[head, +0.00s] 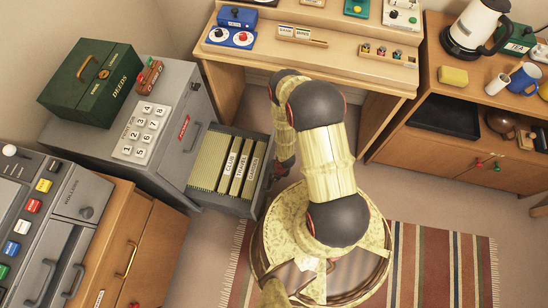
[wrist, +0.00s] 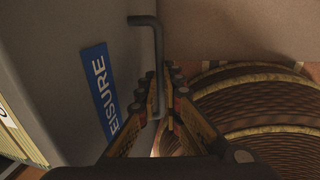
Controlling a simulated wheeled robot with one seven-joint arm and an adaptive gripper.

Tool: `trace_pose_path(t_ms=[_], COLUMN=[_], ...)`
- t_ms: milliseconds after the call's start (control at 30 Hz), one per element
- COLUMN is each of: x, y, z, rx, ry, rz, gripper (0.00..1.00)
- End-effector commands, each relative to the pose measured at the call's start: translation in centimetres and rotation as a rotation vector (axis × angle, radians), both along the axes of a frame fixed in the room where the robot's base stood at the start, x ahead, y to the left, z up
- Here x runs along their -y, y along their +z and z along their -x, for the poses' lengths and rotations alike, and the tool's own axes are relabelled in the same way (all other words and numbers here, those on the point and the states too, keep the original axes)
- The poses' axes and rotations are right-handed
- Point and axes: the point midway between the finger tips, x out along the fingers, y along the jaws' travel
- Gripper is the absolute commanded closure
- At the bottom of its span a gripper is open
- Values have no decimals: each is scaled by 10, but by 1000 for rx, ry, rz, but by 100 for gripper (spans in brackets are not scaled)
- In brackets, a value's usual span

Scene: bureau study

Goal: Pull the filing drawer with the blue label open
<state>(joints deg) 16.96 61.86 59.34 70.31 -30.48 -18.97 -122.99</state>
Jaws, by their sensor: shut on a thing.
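The grey filing cabinet (head: 62,137) stands at the left in the head view. Its lower drawer (head: 217,207) is pulled out, with several tabbed folders (head: 228,165) showing inside. In the wrist view, the grey drawer front (wrist: 55,60) carries a blue label (wrist: 102,88) reading "…EISURE", partly hidden by a finger. A dark bar handle (wrist: 157,50) stands out from that front. My gripper (wrist: 162,100) is shut on this handle, one finger on each side of it. In the head view my arm covers most of the drawer front and the gripper.
The upper drawer, with a red label (head: 184,127), is closed. A green box (head: 90,82) and a number pad (head: 142,131) sit on the cabinet. A wooden desk (head: 330,50) stands behind. A striped rug (head: 440,262) covers clear floor at the right.

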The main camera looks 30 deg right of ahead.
Motion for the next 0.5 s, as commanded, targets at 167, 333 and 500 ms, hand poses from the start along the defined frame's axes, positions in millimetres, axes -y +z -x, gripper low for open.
trace_pose_path(t_ms=[167, 333, 500], x=[0, 0, 0], y=[-1, -1, -1], z=[1, 1, 0], rx=[-1, -1, 0], ry=[1, 0, 0], rz=[0, 0, 0], gripper=[100, 85, 76])
